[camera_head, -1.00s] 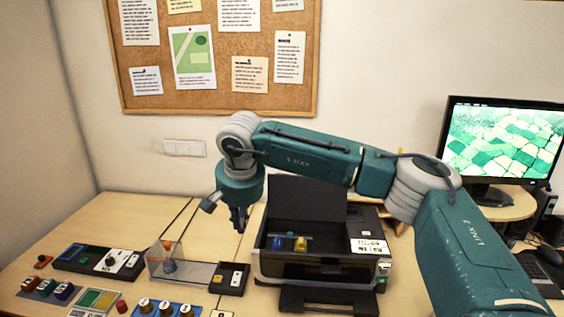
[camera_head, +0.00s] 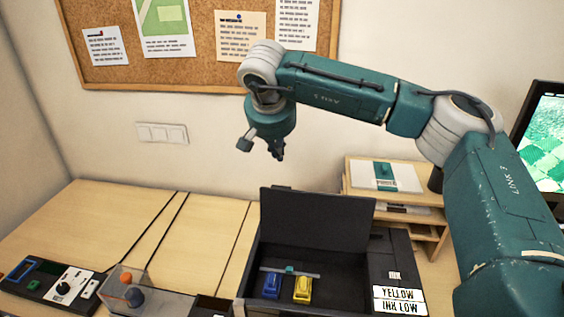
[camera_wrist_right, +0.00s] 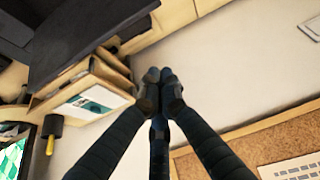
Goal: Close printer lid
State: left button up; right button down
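The printer (camera_head: 383,268) stands on the desk with its dark lid (camera_head: 318,218) raised, roughly upright at the back. Blue and yellow ink cartridges, the blue one (camera_head: 271,285) left of the yellow one (camera_head: 303,289), sit inside the open body. My right gripper (camera_head: 277,155) hangs above the lid's top edge toward the wall, apart from it. In the right wrist view its fingers (camera_wrist_right: 160,82) meet at the tips with nothing visible between them, and a dark panel that looks like the lid (camera_wrist_right: 85,35) shows at upper left. My left gripper is out of view.
A wooden shelf unit (camera_head: 393,207) with a white box stands right of the lid. A clear case (camera_head: 124,281) and a control panel (camera_head: 48,282) are at left. A monitor (camera_head: 540,150) is at right. The wall behind bears a corkboard (camera_head: 205,75).

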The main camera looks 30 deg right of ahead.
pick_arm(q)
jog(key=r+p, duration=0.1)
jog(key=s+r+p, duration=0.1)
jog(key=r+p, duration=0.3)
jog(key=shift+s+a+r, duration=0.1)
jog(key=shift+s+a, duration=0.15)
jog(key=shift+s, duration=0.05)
pick_arm(e)
notch_tip(320, 180, down, 8)
jog(key=shift+w+d, duration=0.15)
